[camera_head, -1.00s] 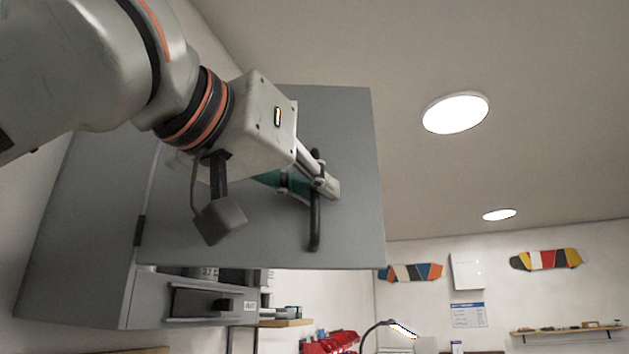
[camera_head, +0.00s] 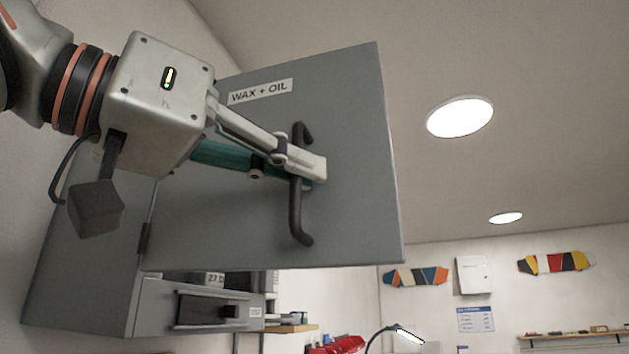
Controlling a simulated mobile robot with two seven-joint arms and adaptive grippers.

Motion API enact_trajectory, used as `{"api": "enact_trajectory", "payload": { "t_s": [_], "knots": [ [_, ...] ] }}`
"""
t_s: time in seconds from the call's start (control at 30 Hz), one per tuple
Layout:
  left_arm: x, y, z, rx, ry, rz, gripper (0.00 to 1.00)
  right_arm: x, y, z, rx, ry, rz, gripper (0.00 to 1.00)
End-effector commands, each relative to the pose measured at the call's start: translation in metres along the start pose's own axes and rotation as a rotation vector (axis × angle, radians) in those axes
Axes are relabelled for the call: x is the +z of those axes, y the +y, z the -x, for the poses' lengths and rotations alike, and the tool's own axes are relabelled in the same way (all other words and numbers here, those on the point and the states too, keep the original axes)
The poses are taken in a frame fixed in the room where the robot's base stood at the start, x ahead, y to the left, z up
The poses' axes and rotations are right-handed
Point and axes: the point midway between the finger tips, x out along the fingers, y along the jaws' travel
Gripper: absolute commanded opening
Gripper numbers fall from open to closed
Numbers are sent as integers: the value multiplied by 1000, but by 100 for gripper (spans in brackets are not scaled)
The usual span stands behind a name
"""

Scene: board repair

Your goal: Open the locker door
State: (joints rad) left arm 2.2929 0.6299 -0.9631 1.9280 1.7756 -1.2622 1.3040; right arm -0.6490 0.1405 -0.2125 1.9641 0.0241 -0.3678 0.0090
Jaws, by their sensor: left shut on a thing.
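The grey locker (camera_head: 85,260) hangs on the left wall. Its door (camera_head: 345,210) carries a "WAX + OIL" label and stands swung out from the body, hinged at its left edge. A dark vertical bar handle (camera_head: 296,215) is on the door's face. My left gripper (camera_head: 306,170) is shut on the handle, its fingers around the bar's upper middle. Below the door's lower edge, part of the locker's lower front shows, with a dark recessed panel. The door hides most of the interior. My right gripper is not in view.
A small shelf (camera_head: 290,328) and red bins (camera_head: 335,346) are below the door. A desk lamp (camera_head: 395,332) stands at lower right. Skate decks (camera_head: 416,275) hang on the far wall. The space right of the door is clear.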

Motion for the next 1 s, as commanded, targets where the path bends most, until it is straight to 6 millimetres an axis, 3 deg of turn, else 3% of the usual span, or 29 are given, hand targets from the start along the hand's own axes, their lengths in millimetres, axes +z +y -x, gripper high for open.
{"api": "enact_trajectory", "payload": {
  "t_s": [0.1, 0.2, 0.47, 0.5, 0.83, 1.0],
  "knots": [
    [0, 5, 16, 2, 0, -3, 0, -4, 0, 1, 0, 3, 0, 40],
    [0, 6, 20, 1, -1, -1, 0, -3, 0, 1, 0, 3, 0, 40],
    [0, 6, 20, 0, -1, -1, 0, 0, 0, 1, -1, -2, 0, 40],
    [0, 6, 20, 0, -1, -1, 14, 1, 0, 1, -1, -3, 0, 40],
    [-1, 6, 20, 0, -1, -1, 14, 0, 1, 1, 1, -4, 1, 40],
    [-16, 7, 20, 0, 1, -1, 14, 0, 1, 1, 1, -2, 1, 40]
  ]
}}
